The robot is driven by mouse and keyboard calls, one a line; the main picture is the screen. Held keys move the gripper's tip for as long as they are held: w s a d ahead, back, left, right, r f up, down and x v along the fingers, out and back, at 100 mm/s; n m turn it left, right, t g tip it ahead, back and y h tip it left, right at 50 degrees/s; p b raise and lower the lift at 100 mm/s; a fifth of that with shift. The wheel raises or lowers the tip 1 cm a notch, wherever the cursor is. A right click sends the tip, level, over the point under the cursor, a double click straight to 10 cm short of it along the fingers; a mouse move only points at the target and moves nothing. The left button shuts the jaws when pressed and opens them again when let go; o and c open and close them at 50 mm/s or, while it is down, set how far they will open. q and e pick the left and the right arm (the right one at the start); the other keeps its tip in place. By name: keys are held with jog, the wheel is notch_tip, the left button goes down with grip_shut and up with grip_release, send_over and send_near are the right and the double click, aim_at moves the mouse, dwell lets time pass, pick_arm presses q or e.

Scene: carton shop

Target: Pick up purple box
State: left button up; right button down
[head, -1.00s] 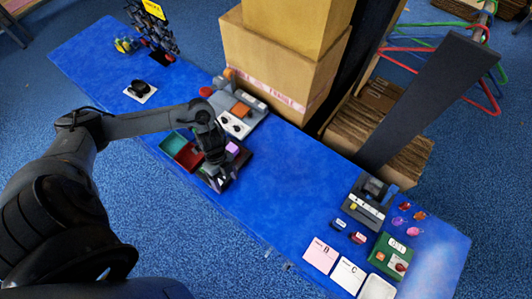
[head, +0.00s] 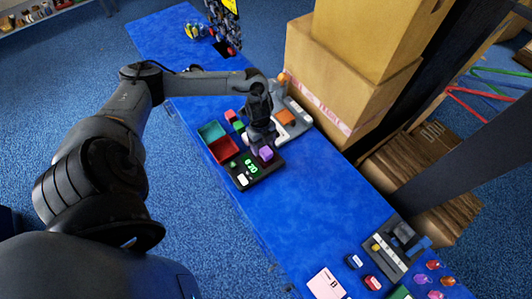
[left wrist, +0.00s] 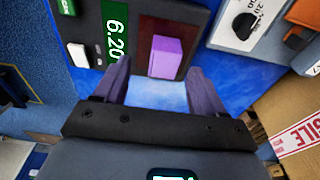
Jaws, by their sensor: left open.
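The purple box (head: 266,154) sits on the dark plate of a black scale (head: 259,171) with a green digital readout. In the left wrist view, the purple box (left wrist: 165,57) stands between and just beyond the fingertips of my left gripper (left wrist: 157,75). The readout (left wrist: 116,30) there shows 6.20. My left gripper (head: 259,143) is above the scale, open and empty, with its fingers apart on either side of the box. In the head view its fingers are partly hidden by the hand. My right gripper is not in view.
A teal tray (head: 211,131) and a red tray (head: 223,150) lie left of the scale. A grey device (head: 293,121) with an orange part stands behind it, near stacked cartons (head: 340,85).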

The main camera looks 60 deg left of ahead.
aim_at(266, 151)
pick_arm(q)
jog(key=f, duration=0.4)
jog(key=shift+w+d, duration=0.35)
jog(key=shift+d, duration=0.05)
jog(key=shift+f, duration=0.35)
jog(key=c, duration=1.2)
jog(key=shift+o, duration=0.2)
jog(key=shift+r, duration=0.15)
